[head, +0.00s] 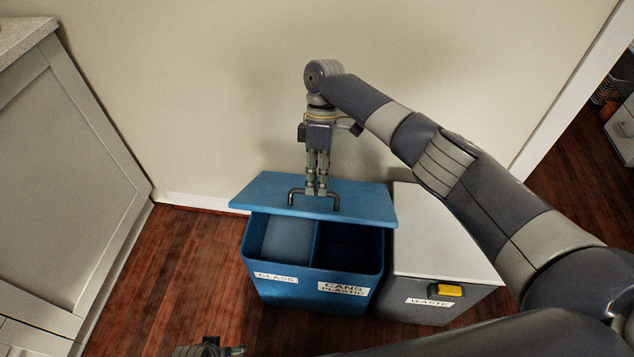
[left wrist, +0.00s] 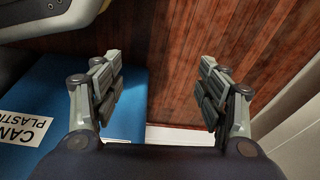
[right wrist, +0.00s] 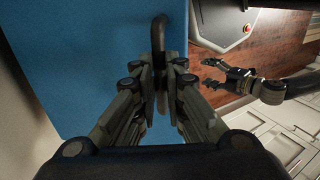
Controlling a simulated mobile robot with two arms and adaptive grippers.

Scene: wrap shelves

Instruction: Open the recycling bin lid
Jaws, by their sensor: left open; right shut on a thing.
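The blue recycling bin (head: 313,281) stands on the floor against the wall, with "GLASS" and "CANS PLASTIC" labels on its front. Its blue lid (head: 360,198) is raised and lies back from the front, so both compartments show from above. My right gripper (head: 317,190) is shut on the dark lid handle (head: 297,195); the right wrist view shows the handle (right wrist: 160,30) between its fingers over the blue lid (right wrist: 90,70). My left gripper (left wrist: 160,95) is open and empty. It shows in part at the bottom of the head view, low in front of the bin.
A grey waste bin (head: 420,295) with a white lid (head: 445,245) and a yellow latch stands right beside the blue bin. A grey cabinet (head: 65,180) is at the left. Wooden floor (head: 185,270) is clear between cabinet and bin.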

